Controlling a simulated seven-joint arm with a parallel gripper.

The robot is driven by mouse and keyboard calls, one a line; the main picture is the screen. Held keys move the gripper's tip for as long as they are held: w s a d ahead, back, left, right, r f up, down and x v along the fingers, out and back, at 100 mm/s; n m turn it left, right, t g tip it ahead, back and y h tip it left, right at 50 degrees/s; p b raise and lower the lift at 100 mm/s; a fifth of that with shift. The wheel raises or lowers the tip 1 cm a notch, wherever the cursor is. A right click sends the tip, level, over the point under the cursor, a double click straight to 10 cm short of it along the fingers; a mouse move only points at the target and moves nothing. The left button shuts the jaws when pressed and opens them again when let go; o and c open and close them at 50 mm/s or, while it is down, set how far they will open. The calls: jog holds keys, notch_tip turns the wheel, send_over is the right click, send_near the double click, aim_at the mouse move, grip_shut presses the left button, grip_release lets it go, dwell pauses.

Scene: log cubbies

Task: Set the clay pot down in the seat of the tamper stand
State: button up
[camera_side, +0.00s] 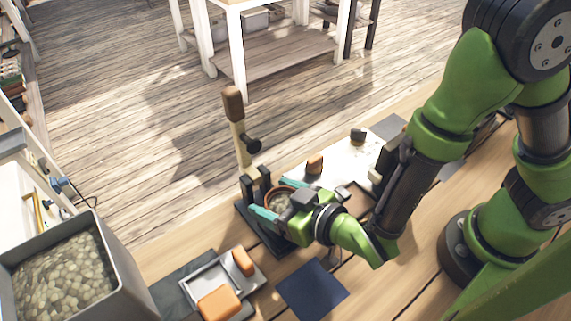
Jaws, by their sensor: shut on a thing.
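My gripper (273,200) is shut on the clay pot (277,189), a small orange-brown pot with greyish contents. Its teal fingers lie on either side of the pot. The tamper stand (249,222) is a dark base with upright black posts, just left of and under the gripper. A tamper with a wooden head (233,103) and a pale handle stands up behind the posts. The pot is over or beside the right part of the stand. The gripper hides much of the base, so I cannot tell whether the pot touches the seat.
A grey bin of pebbles (110,240) stands at the lower left. A metal tray (205,277) with orange blocks and a dark blue mat (312,289) lie in front.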

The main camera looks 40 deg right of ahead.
jog(key=shift+f, duration=0.45)
jog(key=shift+f, duration=0.3)
jog(key=shift+f, duration=0.25)
jog(key=o, duration=1.2)
jog(key=shift+s, duration=0.15)
jog(key=v, duration=0.7)
jog(key=shift+s+d, duration=0.1)
